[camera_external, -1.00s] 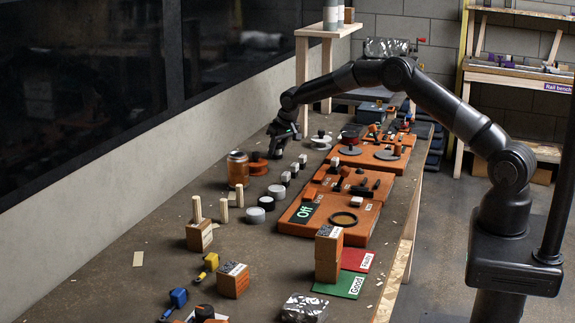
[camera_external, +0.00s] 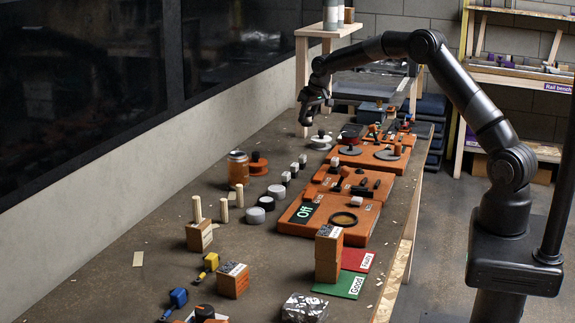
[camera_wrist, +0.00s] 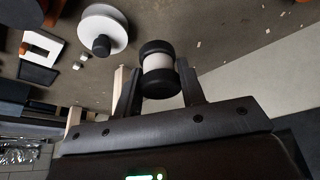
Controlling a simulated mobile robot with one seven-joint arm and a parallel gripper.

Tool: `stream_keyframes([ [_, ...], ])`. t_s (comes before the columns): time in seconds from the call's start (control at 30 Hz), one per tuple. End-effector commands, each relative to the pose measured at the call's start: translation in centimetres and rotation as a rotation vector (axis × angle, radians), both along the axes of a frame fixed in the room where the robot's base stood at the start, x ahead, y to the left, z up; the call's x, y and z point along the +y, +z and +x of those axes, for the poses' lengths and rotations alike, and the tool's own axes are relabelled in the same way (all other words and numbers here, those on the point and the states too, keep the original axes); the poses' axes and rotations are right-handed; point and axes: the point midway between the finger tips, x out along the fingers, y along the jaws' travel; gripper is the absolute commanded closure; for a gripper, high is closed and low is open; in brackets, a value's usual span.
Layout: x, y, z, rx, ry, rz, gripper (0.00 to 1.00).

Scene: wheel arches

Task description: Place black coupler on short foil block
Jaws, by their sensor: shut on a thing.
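My gripper (camera_external: 307,121) is raised above the far part of the bench, near a white disc with a black knob (camera_external: 321,141). In the wrist view my gripper (camera_wrist: 158,82) is shut on the black coupler (camera_wrist: 157,49), which has black ends and a pale middle band. The coupler is clear of the bench; in the external view it is too dark and small to tell from the fingers. A foil-wrapped block (camera_external: 304,308) sits at the near edge of the bench. Shiny foil (camera_wrist: 20,156) also shows at the lower left of the wrist view.
Orange trays (camera_external: 330,218) with tools and rings line the bench's right side. Stacked wooden blocks (camera_external: 328,253), green and red cards, an amber jar (camera_external: 238,169) and pale round caps stand along it. A wooden shelf (camera_external: 322,31) rises behind my gripper. The left strip is mostly bare.

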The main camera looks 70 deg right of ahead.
Motion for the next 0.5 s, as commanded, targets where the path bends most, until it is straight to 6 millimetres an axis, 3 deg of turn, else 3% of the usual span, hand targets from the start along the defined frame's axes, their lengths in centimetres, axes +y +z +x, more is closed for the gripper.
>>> stream_keyframes([
  [0.27, 0.6, 0.2, 0.1, 0.001, 0.011, 0.001, 0.85],
  [0.37, 2.8, 0.4, 0.8, -0.001, 0.043, 0.002, 0.85],
  [0.5, 8.8, 0.8, 2.2, -0.001, 0.13, 0.003, 0.85],
])
